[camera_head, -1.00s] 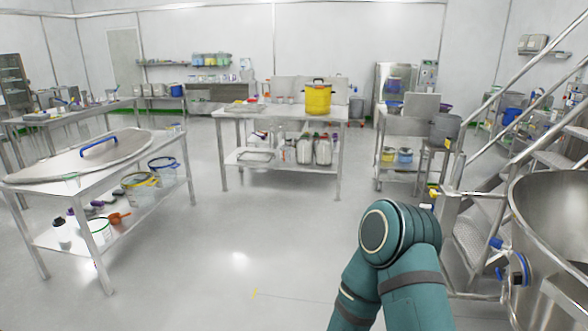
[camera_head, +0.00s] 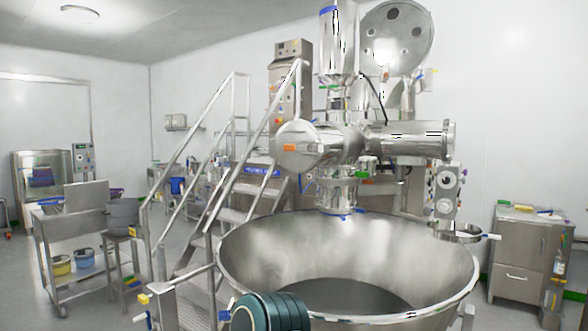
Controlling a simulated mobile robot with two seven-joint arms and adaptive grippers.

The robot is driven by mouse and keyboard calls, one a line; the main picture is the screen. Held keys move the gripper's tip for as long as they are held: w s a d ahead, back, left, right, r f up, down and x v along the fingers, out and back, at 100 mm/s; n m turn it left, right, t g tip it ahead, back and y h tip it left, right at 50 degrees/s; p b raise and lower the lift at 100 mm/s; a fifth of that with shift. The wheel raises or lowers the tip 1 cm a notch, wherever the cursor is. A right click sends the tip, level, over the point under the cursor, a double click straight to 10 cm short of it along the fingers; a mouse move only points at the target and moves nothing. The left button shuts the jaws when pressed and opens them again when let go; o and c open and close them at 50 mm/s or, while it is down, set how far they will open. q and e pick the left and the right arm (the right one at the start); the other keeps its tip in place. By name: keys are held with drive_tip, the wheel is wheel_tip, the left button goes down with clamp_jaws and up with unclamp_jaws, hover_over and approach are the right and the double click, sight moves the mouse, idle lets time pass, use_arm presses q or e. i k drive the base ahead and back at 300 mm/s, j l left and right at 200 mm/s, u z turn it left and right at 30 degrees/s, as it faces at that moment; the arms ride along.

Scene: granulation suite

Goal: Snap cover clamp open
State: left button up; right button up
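A large open steel bowl (camera_head: 250,250) stands in front of me, with a dark grey floor inside it. Behind it rises a steel granulator machine (camera_head: 325,145) with a horizontal cylinder and a vertical pipe. A round steel cover (camera_head: 396,38) with several dark ports stands raised at the top of the machine. I cannot make out which fitting is the cover clamp. A teal rounded part of my arm shows at the bottom, in front of the bowl's near rim. Neither gripper is in view.
Steel stairs with railings (camera_head: 238,110) stand left of the machine. A steel cart (camera_head: 75,230) with small buckets is at the left. A steel cabinet (camera_head: 525,250) stands at the right. Floor shows between the bowl and the cabinet.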

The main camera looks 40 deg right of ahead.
sight(288, 146)
drive_tip(key=i+z, duration=0.25)
drive_tip(key=z, duration=0.15)
drive_tip(key=i+j+z, duration=0.2)
drive_tip(key=z, duration=0.25)
drive_tip(key=i+j+z, duration=0.15)
drive_tip(key=z, duration=0.25)
